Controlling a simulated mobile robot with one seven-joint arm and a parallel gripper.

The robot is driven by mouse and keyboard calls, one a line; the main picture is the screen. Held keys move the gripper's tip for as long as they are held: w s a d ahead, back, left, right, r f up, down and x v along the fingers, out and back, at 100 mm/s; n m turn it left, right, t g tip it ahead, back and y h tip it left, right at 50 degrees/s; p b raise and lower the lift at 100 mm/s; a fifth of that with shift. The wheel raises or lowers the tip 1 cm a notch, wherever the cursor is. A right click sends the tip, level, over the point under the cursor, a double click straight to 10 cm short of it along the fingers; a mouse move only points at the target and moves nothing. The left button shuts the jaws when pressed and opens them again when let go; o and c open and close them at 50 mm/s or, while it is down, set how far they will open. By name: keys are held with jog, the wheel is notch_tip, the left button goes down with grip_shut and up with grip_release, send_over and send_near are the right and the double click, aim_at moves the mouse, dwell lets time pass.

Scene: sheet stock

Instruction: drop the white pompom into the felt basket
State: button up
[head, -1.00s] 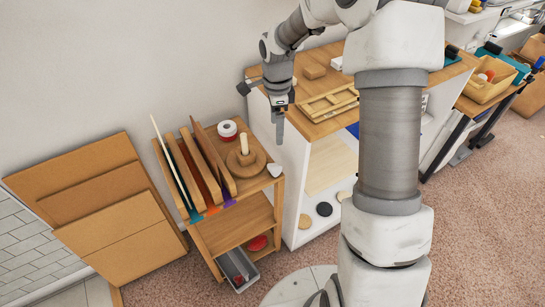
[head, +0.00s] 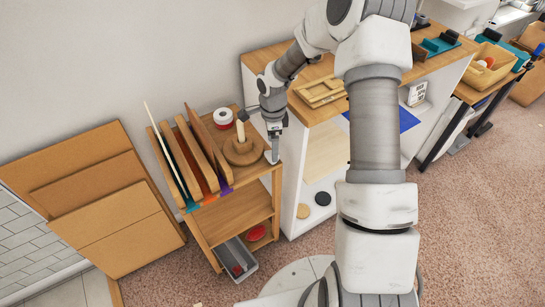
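My gripper (head: 273,152) points down at the right front corner of the small wooden shelf unit's top. A small white object (head: 268,157) shows at its fingertips, partly hidden by them; I cannot tell whether it is the white pompom or whether the fingers are closed on it. A yellowish box (head: 471,74) on the far right table holds an orange and a pale ball (head: 489,62). A grey bin (head: 246,268) with something red inside stands at the bottom of the shelf unit. I cannot tell which container is the felt basket.
A wooden peg on a round base (head: 243,150) stands close left of my gripper. A white cabinet with a wooden top (head: 317,112) stands at right. Brown panels (head: 105,195) lean at left.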

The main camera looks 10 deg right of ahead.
notch_tip(320, 180, down, 4)
jog(key=shift+w+f+b, duration=0.1)
jog(key=shift+b, duration=0.25)
grip_shut()
